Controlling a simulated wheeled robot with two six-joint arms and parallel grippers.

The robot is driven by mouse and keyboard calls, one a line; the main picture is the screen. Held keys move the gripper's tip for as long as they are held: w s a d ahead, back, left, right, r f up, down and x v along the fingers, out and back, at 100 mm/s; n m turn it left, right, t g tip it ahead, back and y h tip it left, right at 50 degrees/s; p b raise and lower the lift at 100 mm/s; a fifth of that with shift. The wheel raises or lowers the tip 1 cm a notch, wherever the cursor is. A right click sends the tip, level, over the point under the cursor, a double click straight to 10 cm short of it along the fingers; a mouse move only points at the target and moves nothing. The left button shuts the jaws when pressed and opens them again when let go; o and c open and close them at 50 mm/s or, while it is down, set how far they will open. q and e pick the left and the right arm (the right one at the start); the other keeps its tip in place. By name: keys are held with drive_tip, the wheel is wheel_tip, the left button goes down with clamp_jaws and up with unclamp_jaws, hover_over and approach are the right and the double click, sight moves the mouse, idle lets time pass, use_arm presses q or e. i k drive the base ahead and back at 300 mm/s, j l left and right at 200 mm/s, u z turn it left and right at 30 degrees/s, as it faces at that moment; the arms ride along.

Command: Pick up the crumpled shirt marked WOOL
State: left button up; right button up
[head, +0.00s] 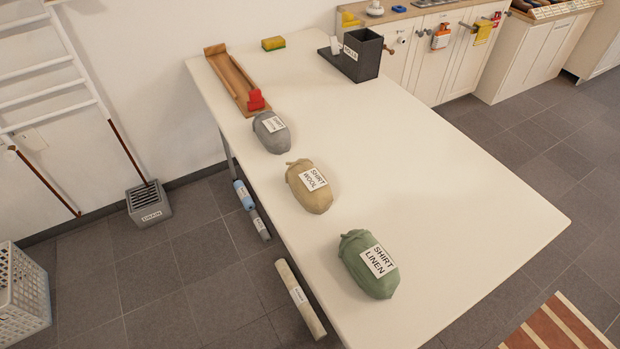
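The crumpled shirt marked WOOL (303,198) is a tan bundle with a white label. It lies near the left edge of the white table (420,190), between two other bundles. A grey bundle (264,139) with a white label lies farther back; I cannot read its label surely. A green bundle marked SHIRT LINEN (355,278) lies nearer to me. The three bundles are apart from each other. Neither of my grippers shows in the head view.
A wooden tray (229,76) with a red thing at its near end, a sponge (273,43) and a dark grey bin (366,62) stand at the table's far end. The table's right side is clear. Rolls (300,298) show beside the table's left edge.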

sight(311, 189)
drive_tip(key=u, duration=0.2)
drive_tip(key=k+j+u, duration=0.15)
drive_tip(key=j+u, duration=0.25)
drive_tip(key=k+j+u, duration=0.1)
drive_tip(key=u, duration=0.3)
drive_tip(key=j+u, duration=0.8)
drive_tip(key=j, duration=0.5)
drive_tip(key=i+j+u, duration=0.1)
drive_tip(key=j, duration=0.35)
drive_tip(key=i+j, duration=0.1)
drive_tip(key=j, duration=0.4)
drive_tip(key=j+u, duration=0.1)
drive_tip(key=j, duration=0.4)
drive_tip(key=l+z, duration=0.1)
drive_tip(key=z, duration=0.4)
drive_tip(key=l+z, duration=0.1)
drive_tip(key=z, duration=0.4)
drive_tip(key=i+z, duration=0.1)
drive_tip(key=z, duration=0.4)
drive_tip(key=i+l+z, duration=0.35)
drive_tip(key=l, duration=0.25)
drive_tip(key=i+l+z, duration=0.3)
drive_tip(key=i, duration=0.35)
drive_tip(key=i+l+z, duration=0.35)
drive_tip(key=i+l, duration=0.1)
drive_tip(key=i, duration=0.1)
